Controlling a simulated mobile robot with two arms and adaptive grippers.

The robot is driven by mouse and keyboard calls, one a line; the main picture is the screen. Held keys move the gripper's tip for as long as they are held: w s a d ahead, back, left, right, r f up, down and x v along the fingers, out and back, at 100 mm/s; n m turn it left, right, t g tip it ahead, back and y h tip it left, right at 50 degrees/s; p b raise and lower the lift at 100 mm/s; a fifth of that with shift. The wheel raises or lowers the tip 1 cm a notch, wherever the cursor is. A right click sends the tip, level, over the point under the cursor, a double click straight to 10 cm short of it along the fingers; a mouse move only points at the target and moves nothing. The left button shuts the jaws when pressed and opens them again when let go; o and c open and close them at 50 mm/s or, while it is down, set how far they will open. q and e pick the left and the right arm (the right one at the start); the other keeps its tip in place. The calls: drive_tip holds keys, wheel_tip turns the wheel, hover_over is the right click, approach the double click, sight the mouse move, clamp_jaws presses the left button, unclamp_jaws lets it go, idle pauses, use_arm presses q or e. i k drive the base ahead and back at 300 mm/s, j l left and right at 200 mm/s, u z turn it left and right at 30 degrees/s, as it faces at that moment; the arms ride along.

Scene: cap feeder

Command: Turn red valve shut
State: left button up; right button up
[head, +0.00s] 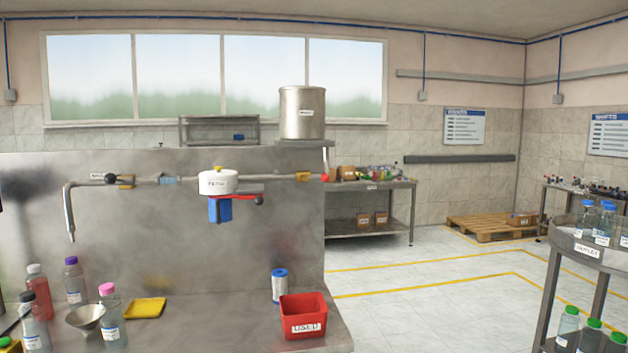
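A small red knob (325,178) sits at the right end of the horizontal pipe (275,178), beside a yellow fitting (303,176) and below the steel tank (302,112). Whether this valve is open or shut is too small to tell. A black knob (110,178) is on the pipe further left, near the downturned spout (70,215). Neither of my grippers is in view.
The steel bench holds several capped bottles (76,281), a funnel (86,317), a yellow tray (145,308), a blue-and-white cylinder (279,286) and a red bin (303,315) marked USED. A bottle cart (575,243) stands right. The marked floor between is clear.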

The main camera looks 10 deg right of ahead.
sight(324, 178)
drive_tip(key=z, duration=0.95)
drive_tip(key=i+l+z, duration=0.1)
drive_tip(key=i+z, duration=0.4)
drive_tip(key=i, duration=1.15)
drive_tip(key=i+l, duration=0.1)
drive_tip(key=i, duration=2.25)
drive_tip(key=i+u, duration=0.15)
drive_tip(key=u, duration=0.25)
drive_tip(key=i+u, duration=0.1)
drive_tip(key=u, duration=0.35)
drive_tip(key=i+u, duration=0.15)
drive_tip(key=u, duration=0.25)
drive_tip(key=i+l+u, duration=0.1)
drive_tip(key=u, duration=0.35)
